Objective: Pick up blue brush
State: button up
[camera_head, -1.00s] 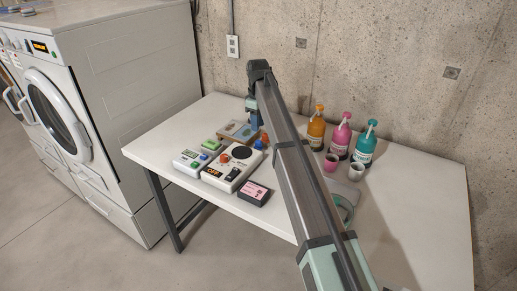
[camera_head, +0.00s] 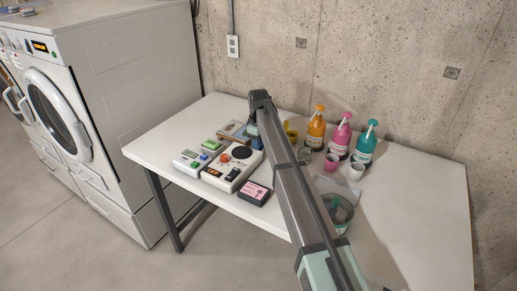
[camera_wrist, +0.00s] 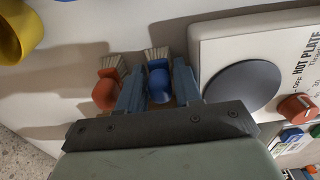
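The blue brush (camera_wrist: 159,83) has a blue body and pale bristles. In the wrist view it lies between the two fingers of my gripper (camera_wrist: 159,76). The fingers are apart, one on each side of the blue body, and I cannot tell if they touch it. A similar orange-red brush (camera_wrist: 104,93) is just left of the left finger. In the head view my gripper is low over the back of the table, beside the hot plate, and my arm hides the brushes.
A hot plate (camera_wrist: 240,89) is close to the right finger. A yellow container (camera_wrist: 13,32) is at the upper left. On the table (camera_head: 420,210) stand an orange bottle (camera_head: 316,130), a pink bottle (camera_head: 340,138), a teal bottle (camera_head: 364,146) and small cups. The table's right end is clear.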

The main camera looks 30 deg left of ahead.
grip_shut()
jog(key=shift+r, duration=0.15)
notch_tip(320, 180, up, 10)
jog(key=shift+f, duration=0.1)
dwell(0.6)
